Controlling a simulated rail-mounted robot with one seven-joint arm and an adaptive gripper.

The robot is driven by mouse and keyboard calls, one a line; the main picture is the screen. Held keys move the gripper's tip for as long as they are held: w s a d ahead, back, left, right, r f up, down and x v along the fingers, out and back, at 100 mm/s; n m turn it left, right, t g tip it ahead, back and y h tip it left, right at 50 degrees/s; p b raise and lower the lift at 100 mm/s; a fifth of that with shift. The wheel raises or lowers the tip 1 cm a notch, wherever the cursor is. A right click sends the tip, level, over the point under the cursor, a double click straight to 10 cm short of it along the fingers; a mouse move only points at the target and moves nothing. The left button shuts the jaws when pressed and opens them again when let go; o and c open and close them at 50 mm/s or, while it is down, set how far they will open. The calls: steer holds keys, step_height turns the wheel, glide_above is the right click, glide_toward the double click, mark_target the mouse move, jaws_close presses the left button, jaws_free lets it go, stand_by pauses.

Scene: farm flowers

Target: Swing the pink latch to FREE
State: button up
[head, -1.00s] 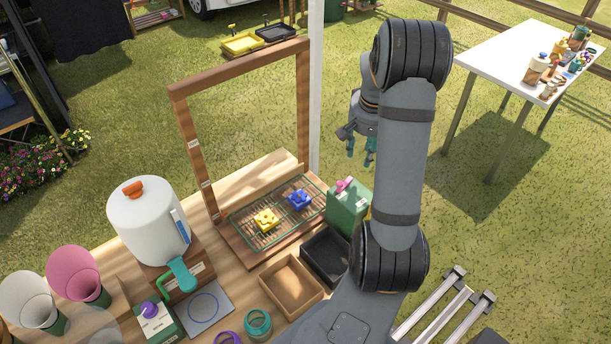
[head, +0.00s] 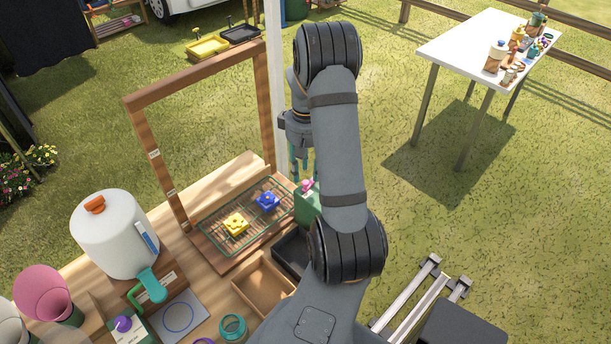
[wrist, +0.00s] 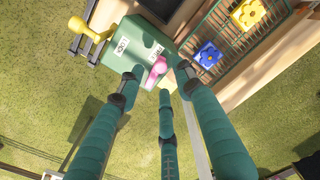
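The pink latch (head: 306,185) sits on top of a green box (head: 307,208) at the right end of the wooden bench. In the wrist view the latch (wrist: 157,70) lies on the box top (wrist: 140,35) beside two small white labels (wrist: 122,46), whose words are too small to read surely. My gripper (head: 303,168) points down just above the latch. In the wrist view its teal fingers (wrist: 157,78) are spread open, with the tips on different sides of the latch. I cannot tell whether any finger touches it.
A wire rack (head: 218,232) with a yellow flower block (head: 236,223) and a blue one (head: 267,201) stands left of the box. A black tray (head: 290,252) is in front. A yellow knob (wrist: 82,27) sticks out from the box's side.

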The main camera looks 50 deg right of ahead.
mark_target(306, 182)
steer(key=shift+f+p, duration=0.3)
steer(key=shift+f, duration=1.5)
steer(key=shift+c, duration=0.5)
steer(key=c, duration=0.7)
jaws_close()
